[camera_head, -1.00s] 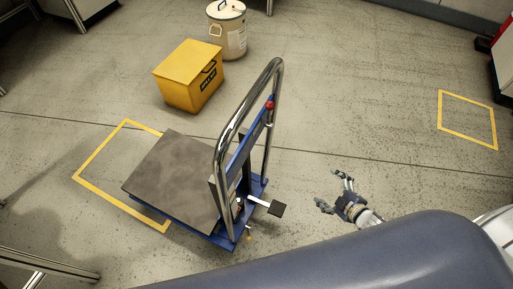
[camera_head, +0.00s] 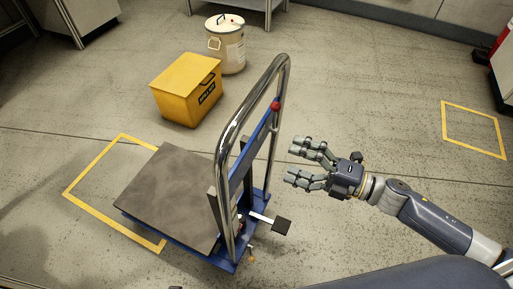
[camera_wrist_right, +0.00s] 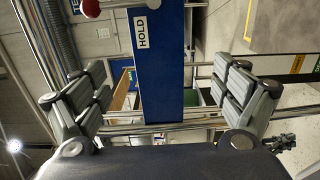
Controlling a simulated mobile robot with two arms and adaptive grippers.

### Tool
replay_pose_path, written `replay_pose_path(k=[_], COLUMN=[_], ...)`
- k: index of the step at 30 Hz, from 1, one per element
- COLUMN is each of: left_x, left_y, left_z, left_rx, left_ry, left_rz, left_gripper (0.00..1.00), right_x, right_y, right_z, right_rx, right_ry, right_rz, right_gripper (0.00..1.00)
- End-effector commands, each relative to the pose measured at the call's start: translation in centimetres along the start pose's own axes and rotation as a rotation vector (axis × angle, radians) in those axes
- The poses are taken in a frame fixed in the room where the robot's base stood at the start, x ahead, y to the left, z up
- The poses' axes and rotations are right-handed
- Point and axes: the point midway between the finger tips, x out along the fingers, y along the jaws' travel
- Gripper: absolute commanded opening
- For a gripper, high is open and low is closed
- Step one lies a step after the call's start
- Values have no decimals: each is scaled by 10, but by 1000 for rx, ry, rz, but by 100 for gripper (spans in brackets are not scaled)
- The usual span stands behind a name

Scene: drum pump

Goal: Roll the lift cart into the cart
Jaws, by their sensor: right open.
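The lift cart (camera_head: 173,193) has a grey platform on a blue frame and a tall chrome push handle (camera_head: 226,134). It stands partly over a yellow floor outline (camera_head: 90,169) at the left. My right gripper (camera_head: 298,165) is open and empty, to the right of the handle and apart from it. In the right wrist view the open fingers (camera_wrist_right: 160,100) frame the blue panel (camera_wrist_right: 157,60) with a "HOLD" label. A red knob (camera_wrist_right: 91,8) shows at the top there. My left gripper is out of view.
A yellow box (camera_head: 186,88) and a cream lidded drum (camera_head: 226,43) stand behind the cart. A black foot pedal (camera_head: 281,226) sticks out at its right. A second yellow floor outline (camera_head: 474,129) lies empty at the right. The floor between is clear.

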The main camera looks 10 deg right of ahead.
Motion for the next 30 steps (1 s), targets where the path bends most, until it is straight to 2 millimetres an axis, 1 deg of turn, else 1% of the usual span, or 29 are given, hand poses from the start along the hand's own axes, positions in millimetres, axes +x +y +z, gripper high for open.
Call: replay_pose_path(k=[1,5,12,15,18,21,29,30], left_x=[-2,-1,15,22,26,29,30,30], left_y=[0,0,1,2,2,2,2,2], left_z=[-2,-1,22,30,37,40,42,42], left_rx=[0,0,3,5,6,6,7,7], left_ry=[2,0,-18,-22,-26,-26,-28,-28], left_rz=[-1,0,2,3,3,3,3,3], left_gripper=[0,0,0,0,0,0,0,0], right_x=[10,35,80,96,106,111,113,113], right_y=[2,2,4,3,2,1,0,0], right_z=[0,1,1,2,1,1,1,1], right_rx=[-4,-4,-1,1,0,1,1,1], right_ry=[2,0,-2,-3,-2,-2,-2,-2], right_rz=[5,4,4,3,2,0,0,0], right_gripper=[90,90,90,90,90,90,90,88])
